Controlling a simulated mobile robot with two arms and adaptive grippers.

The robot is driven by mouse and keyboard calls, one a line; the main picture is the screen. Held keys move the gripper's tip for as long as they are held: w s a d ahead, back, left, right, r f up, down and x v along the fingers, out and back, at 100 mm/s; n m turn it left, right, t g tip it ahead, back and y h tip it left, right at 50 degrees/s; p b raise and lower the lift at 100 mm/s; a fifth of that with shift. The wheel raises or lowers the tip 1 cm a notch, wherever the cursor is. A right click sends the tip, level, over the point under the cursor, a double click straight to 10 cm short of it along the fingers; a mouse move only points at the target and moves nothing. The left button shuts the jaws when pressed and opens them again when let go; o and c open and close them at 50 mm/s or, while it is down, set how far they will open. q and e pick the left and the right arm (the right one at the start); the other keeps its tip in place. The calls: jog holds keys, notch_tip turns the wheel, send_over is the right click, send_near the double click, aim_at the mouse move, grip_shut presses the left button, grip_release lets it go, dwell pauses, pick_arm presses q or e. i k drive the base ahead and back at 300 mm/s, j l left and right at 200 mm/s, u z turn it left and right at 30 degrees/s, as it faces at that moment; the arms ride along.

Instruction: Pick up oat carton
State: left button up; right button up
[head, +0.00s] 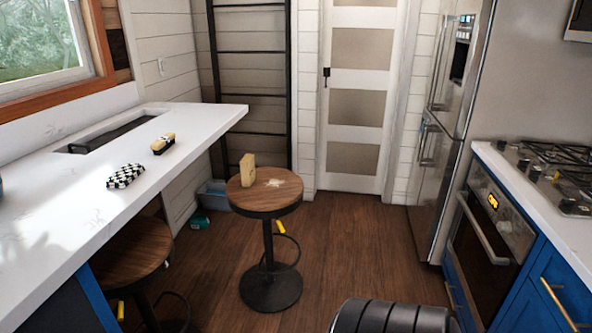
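A small upright tan carton (247,168) stands on the round wooden seat of a stool (284,196), near the left-back edge of the seat. It looks like the oat carton, but I cannot read any label. A pale, flat patch lies on the seat just right of it. Neither of my grippers is in view, and nothing is seen touching the carton.
The white counter (60,222) at left holds a checkered item (124,176) and a yellow-and-black item (163,143). Another stool (130,245) stands beside it. A teal can (200,222) and bin (212,192) sit on the floor. Floor right of the carton's stool is clear.

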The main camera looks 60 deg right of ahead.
aim_at(247, 166)
jog(key=z, duration=1.75)
jog(key=i+u, duration=0.1)
jog(key=i+j, duration=0.05)
jog(key=i, duration=0.05)
